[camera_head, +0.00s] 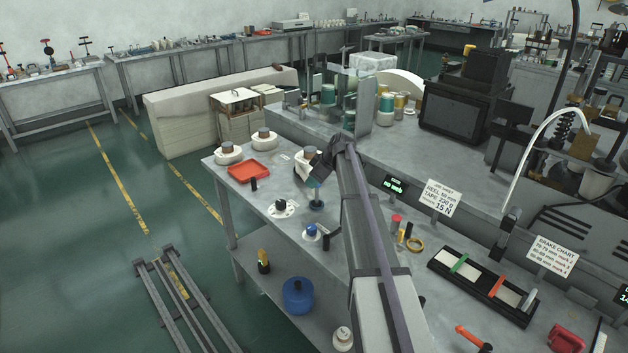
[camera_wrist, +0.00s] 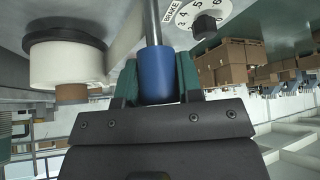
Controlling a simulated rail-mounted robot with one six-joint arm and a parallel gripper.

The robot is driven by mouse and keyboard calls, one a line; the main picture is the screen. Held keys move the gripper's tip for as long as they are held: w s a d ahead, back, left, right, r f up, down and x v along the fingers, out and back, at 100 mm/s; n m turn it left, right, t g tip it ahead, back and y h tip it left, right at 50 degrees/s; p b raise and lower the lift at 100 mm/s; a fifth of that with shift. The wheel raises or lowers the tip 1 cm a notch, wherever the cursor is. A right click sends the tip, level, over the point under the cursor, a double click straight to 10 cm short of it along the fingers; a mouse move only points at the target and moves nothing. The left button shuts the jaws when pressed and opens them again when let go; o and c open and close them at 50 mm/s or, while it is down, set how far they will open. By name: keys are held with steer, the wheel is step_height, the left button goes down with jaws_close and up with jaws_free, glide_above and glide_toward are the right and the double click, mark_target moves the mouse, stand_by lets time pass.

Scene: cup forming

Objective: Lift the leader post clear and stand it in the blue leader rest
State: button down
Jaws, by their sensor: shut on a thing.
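The leader post (camera_head: 317,195) is a thin grey metal rod with a blue cylindrical grip (camera_wrist: 156,80), upright in the head view. My gripper (camera_head: 313,182) is shut on that grip; its green pads press both sides in the wrist view (camera_wrist: 157,78). The rod runs out of the top of the wrist view, so its foot is hidden there.
A white brake dial with black knob (camera_head: 282,208) lies front left of the post. A white reel with a dark flange (camera_wrist: 66,62) is close beside my gripper. A small blue piece on white (camera_head: 311,230) stands nearer the front edge. A red tray (camera_head: 249,171) lies left.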

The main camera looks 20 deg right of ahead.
steer(key=shift+f, duration=0.1)
steer(key=shift+c, duration=1.1)
jaws_free()
step_height(320, 180, up, 8)
steer(key=p, duration=0.8)
